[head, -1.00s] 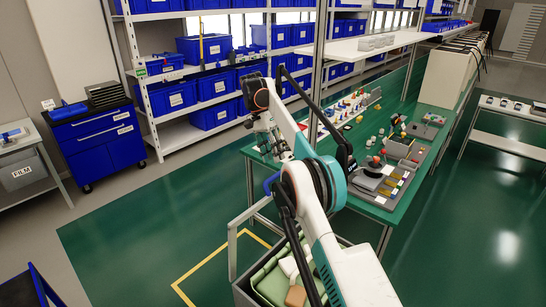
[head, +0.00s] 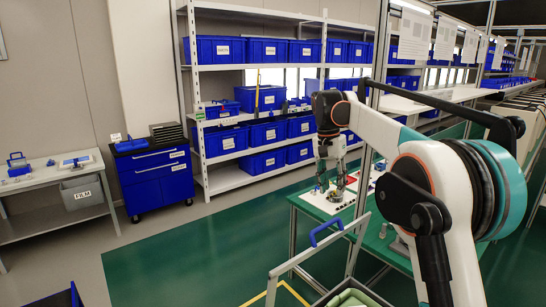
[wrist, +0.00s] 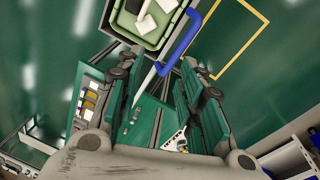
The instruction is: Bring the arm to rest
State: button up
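My arm (head: 435,185) reaches in from the right of the head view, bent at a large joint. My gripper (head: 332,186) hangs downward near the left end of the green table (head: 372,246). In the wrist view my gripper (wrist: 160,85) has its two dark fingers spread apart, with nothing held between them. Green surface shows through the gap. The head view does not show whether the fingertips touch the table.
A cart with a blue handle (head: 325,233) and a green-lined bin (head: 352,299) stands close in front of the table. Shelves with blue bins (head: 219,138) and a blue drawer cabinet (head: 154,178) stand behind. Green floor (head: 190,255) at left is clear.

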jog(key=s+d+n+t+y+b, duration=0.15)
jog(key=s+n+t+b, duration=0.25)
jog(key=s, duration=1.8)
jog(key=s+f+n+t+b, duration=0.3)
jog(key=s+f, duration=1.3)
jog(key=s, duration=0.2)
jog(key=shift+s+d+t+b, duration=0.2)
jog(key=shift+s+t+b, duration=0.1)
jog(key=shift+s, duration=0.1)
